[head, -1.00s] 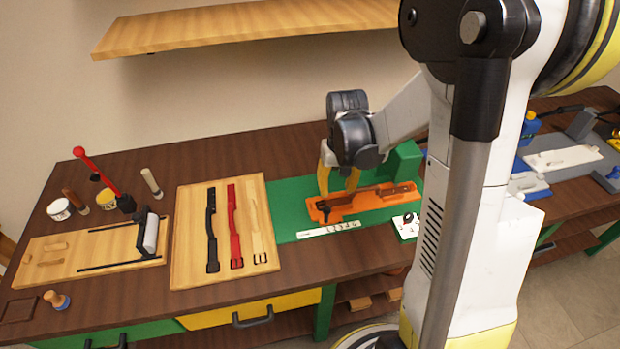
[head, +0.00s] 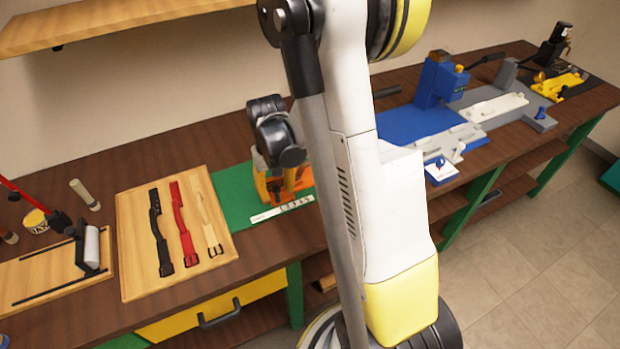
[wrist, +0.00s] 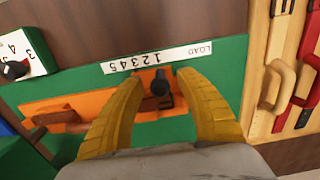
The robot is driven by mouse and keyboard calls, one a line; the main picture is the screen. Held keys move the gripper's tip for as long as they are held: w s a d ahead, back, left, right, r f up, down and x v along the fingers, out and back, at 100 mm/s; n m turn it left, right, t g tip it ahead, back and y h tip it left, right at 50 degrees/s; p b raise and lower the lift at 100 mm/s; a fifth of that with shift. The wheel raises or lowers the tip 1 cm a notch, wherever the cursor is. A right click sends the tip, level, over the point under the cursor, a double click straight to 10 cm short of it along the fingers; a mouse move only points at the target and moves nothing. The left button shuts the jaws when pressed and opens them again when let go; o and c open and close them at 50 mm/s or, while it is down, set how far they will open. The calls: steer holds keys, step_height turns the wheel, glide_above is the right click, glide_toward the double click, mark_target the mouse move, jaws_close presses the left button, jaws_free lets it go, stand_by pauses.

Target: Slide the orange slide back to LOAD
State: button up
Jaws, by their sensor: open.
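The orange slide (wrist: 95,103) lies on the green board (wrist: 228,60) in the wrist view. A dark upright knob (wrist: 160,90) stands near its right end, and a brown strap piece (wrist: 55,117) lies along its left part. My gripper (wrist: 165,78) is open, with one yellow finger on each side of the knob; I cannot tell whether either touches it. The white scale strip (wrist: 155,58) shows LOAD at its right end, then numbers to the left. The knob stands roughly level with the first numbers, left of LOAD. In the head view my gripper (head: 281,182) hides much of the slide.
In the head view a wooden board (head: 135,275) with black, red and tan straps lies left of the green board. A blue and grey fixture (head: 435,90) stands on the bench at the right. A white dial card (wrist: 20,52) is near the slide's far end.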

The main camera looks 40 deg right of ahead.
steer(key=c, duration=0.9)
steer(key=shift+w+a, duration=0.25)
steer(key=shift+a, duration=0.55)
steer(key=shift+w+a+b, duration=0.3)
steer(key=shift+w+a, duration=0.15)
steer(key=shift+a, duration=1.15)
steer(key=shift+w+a+b, duration=0.35)
steer(key=shift+w+a, duration=0.1)
steer(key=shift+a, duration=1.1)
steer(key=shift+w+a+b, duration=0.3)
steer(key=shift+w+a, duration=0.15)
steer(key=shift+a, duration=1.15)
steer(key=shift+o, duration=1.3)
steer(key=shift+a, duration=0.25)
steer(key=shift+o, duration=0.2)
